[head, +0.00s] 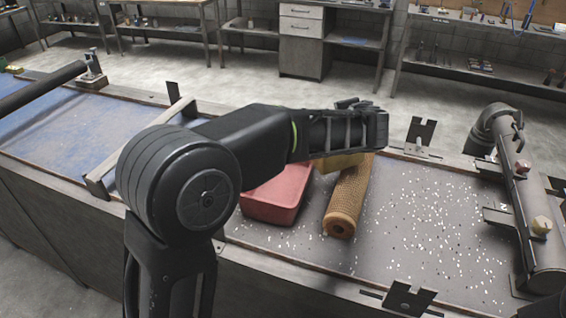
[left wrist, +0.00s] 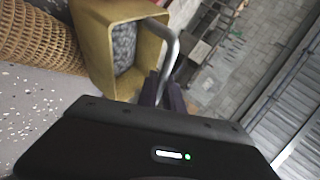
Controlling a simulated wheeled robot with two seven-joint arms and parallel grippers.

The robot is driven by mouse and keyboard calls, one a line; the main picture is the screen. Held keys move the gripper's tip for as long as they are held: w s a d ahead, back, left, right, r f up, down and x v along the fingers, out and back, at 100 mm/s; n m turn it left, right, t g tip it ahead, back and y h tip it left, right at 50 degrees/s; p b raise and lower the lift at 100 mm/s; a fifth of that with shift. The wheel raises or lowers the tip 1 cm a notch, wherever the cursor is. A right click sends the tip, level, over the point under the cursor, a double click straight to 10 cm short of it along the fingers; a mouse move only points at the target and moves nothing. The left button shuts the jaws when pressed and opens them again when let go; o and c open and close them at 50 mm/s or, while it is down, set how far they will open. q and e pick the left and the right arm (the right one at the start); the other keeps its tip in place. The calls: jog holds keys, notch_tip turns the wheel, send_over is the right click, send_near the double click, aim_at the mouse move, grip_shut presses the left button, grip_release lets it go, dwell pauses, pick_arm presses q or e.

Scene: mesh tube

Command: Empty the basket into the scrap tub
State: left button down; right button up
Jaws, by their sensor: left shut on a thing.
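A yellow basket (head: 338,163) with a grey metal handle (left wrist: 170,50) shows partly behind my left arm in the head view. In the left wrist view the basket (left wrist: 91,52) is seen from above, with grey speckled contents (left wrist: 123,45) inside. My left gripper (left wrist: 163,94) is shut on the handle. The arm hides its fingers in the head view. I cannot tell whether the basket is lifted or tilted. My right gripper is not in view.
A tan woven mesh tube (head: 345,205) lies right of the red tub, close to the basket. White bits (head: 430,225) are scattered over the bench. A dark pipe with valves (head: 525,200) stands at the right. Upright metal brackets (head: 410,298) line the bench edges.

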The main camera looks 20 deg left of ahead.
pick_arm(q)
jog(key=shift+a+r, duration=0.1)
jog(key=shift+r, duration=0.05)
jog(key=s+a+r+n+t+h, duration=0.1)
jog(key=s+a+r+n+h, duration=0.1)
jog(key=a+n+h, duration=0.2)
jog(key=shift+s+a+r+t, duration=0.15)
jog(key=shift+a+r+t, duration=0.2)
jog(key=shift+a, duration=0.75)
jog(key=shift+s+a+r, duration=0.1)
jog(key=shift+a, duration=0.2)
jog(key=shift+s+a+r+n+t+h, duration=0.2)
jog(key=shift+a+r+n+t+h, duration=0.15)
jog(key=shift+a+n+h, duration=0.3)
jog(key=a+f+n+t+h+b, duration=0.1)
jog(key=f+n+b, duration=0.1)
jog(key=b, duration=0.4)
jog(key=s+a+f+n+t+h+b, duration=0.1)
jog(key=a+f+n+b, duration=0.1)
jog(key=b, duration=0.4)
jog(key=shift+h, duration=0.35)
dwell(0.4)
